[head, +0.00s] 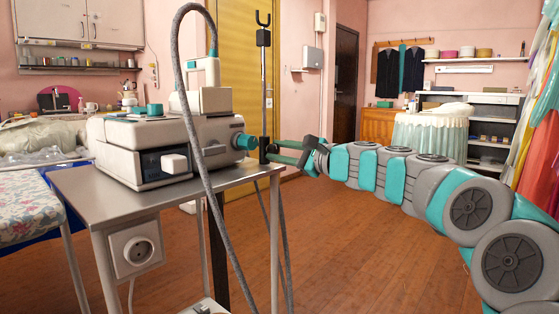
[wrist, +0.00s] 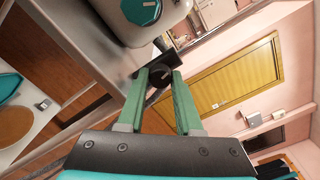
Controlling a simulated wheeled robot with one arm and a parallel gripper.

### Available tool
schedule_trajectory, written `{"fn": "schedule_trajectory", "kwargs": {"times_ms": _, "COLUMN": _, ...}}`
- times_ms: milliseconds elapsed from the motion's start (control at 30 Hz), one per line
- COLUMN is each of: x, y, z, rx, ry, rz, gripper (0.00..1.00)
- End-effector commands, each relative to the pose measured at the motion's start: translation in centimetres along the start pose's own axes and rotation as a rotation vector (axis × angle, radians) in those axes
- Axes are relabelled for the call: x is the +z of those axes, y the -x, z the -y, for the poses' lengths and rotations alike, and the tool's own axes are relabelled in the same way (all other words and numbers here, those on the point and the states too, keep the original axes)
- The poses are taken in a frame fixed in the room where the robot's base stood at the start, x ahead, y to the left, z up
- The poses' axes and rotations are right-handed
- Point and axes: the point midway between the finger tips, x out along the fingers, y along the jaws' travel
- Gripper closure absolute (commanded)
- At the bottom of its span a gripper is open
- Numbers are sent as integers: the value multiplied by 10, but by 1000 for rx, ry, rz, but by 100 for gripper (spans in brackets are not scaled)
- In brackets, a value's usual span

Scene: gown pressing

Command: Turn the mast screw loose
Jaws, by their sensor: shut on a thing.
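The mast (head: 264,85) is a thin upright pole with a dark fork on top, standing at the right end of the steel table. The mast screw (wrist: 160,79) is a dark round knob with a pale mark across its face, in front of a black clamp block. My gripper (head: 275,153) reaches in from the right at the mast's lower clamp. In the wrist view its two green fingers (wrist: 161,73) lie on either side of the screw, shut on it. In the head view the fingers hide the screw.
A grey steam machine (head: 165,150) with a teal knob (head: 246,142) stands on the steel table (head: 185,188), close left of my gripper. A grey hose (head: 200,130) loops up and down in front. The wooden floor right of the table is open.

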Motion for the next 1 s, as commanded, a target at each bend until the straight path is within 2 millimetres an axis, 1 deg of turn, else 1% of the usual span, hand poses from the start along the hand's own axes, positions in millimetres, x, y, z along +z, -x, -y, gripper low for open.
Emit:
{"fn": "schedule_trajectory", "kwargs": {"times_ms": 33, "x": -1, "y": 0, "z": -3, "rx": 0, "ry": 41, "rz": 3, "gripper": 100}}
{"fn": "schedule_trajectory", "kwargs": {"times_ms": 200, "x": -2, "y": -1, "z": -4, "rx": 2, "ry": 166, "rz": 3, "gripper": 100}}
{"fn": "schedule_trajectory", "kwargs": {"times_ms": 433, "x": -1, "y": 0, "z": -2, "rx": 1, "ry": 287, "rz": 1, "gripper": 100}}
{"fn": "schedule_trajectory", "kwargs": {"times_ms": 667, "x": 0, "y": 0, "z": -1, "rx": 1, "ry": 343, "rz": 1, "gripper": 100}}
{"fn": "schedule_trajectory", "kwargs": {"times_ms": 1000, "x": 0, "y": 0, "z": -1, "rx": 3, "ry": 355, "rz": 1, "gripper": 100}}
